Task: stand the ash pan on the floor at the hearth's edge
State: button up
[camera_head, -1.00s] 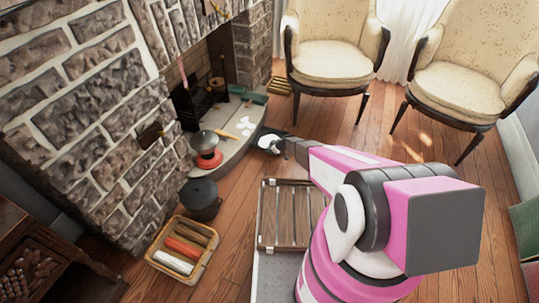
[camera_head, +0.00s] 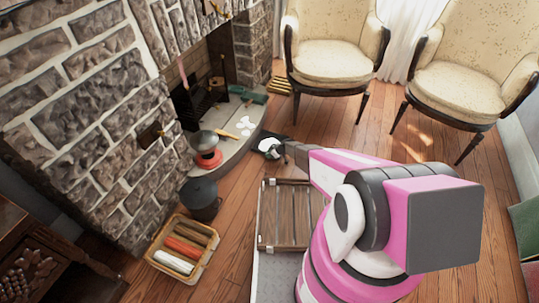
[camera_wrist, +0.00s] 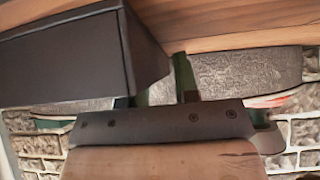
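What looks like the ash pan (camera_head: 269,146), dark with something white in it, is at the hearth's right edge in the head view, over or on the wood floor. I cannot tell whether it touches the floor. My gripper (camera_head: 285,151) is at its right side. In the wrist view, a large dark box-shaped body (camera_wrist: 65,60), probably the pan, fills the upper left. The dark plate of my gripper crosses below it. The fingertips are not clear, so their grip is hidden. The grey hearth (camera_head: 238,142) lies left of the pan.
A red-based pot (camera_head: 207,158) stands on the hearth near its front, and a black bucket (camera_head: 201,194) on the floor before it. Armchairs (camera_head: 335,62) stand behind.

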jog(key=shift+r, duration=0.2)
jog(key=v, duration=1.2)
jog(key=s+d+r+m+g+h, duration=0.1)
jog(key=s+d+r+m, duration=0.3)
jog(key=s+r, duration=0.6)
jog(key=s+d+r+m+g+h, duration=0.1)
jog(key=s+d+r+m+h, duration=0.3)
jog(key=s+r, duration=0.6)
jog(key=s+d+r+m+g+h, duration=0.1)
jog(key=s+d+r+m+h, duration=0.2)
jog(key=r, duration=2.2)
jog(key=s+d+m, duration=0.3)
jog(key=s+d, duration=0.1)
jog(key=s, duration=0.4)
jog(key=shift+d, duration=0.3)
